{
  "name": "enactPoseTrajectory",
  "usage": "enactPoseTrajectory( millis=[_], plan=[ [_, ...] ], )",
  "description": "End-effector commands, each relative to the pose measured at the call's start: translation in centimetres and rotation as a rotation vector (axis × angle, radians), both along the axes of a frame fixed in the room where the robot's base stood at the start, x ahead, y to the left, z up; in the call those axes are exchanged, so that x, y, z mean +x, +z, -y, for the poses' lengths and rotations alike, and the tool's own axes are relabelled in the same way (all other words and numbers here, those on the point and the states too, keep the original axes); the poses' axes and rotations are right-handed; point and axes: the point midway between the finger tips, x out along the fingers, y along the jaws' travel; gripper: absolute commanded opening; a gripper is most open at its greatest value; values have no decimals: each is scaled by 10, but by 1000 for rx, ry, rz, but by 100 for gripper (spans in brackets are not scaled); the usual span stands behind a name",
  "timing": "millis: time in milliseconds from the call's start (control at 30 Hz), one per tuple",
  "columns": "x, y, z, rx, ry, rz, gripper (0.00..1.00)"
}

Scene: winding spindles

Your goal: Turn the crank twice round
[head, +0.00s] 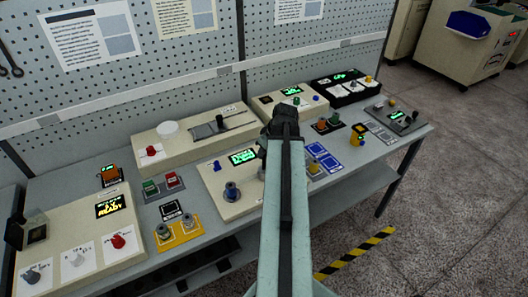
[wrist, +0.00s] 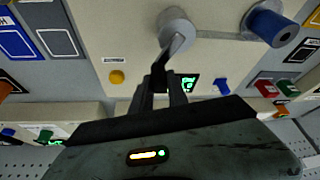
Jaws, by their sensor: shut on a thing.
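The crank has a grey round hub (wrist: 174,22) on a cream panel (wrist: 215,62), with a thin grey crank arm (wrist: 177,47) running from it to my fingertips in the wrist view. My gripper (wrist: 164,82) is shut on the crank's handle end, which is mostly hidden between the dark fingers. A blue spool (wrist: 271,25) stands beside the hub, with a pale strip running between them. In the head view my arm and the dark end of my gripper (head: 283,124) hide the crank; the spool (head: 231,192) shows left of them.
A green-lit display (wrist: 190,83), a blue knob (wrist: 222,87) and a yellow button (wrist: 117,77) are on the same panel. Red and green switches (head: 162,184) are to its left in the head view. Blue-framed plates (head: 322,157) are to the right, and a pegboard (head: 180,72) rises behind.

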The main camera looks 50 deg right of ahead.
Motion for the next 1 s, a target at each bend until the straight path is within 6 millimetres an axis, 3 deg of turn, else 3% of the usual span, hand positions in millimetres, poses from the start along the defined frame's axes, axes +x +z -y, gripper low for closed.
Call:
enactPoseTrajectory(
  millis=[33, 100, 467, 900, 1000],
  plan=[
    [-1, -1, -1, 1, 1, -4, 25],
    [-1, -1, -1, 2, 2, -4, 42],
    [-1, 3, -1, 1, 1, -2, 42],
    [-27, 70, -3, 1, 0, -2, 42],
    [-30, 75, -4, 1, 1, -2, 42]
  ],
)
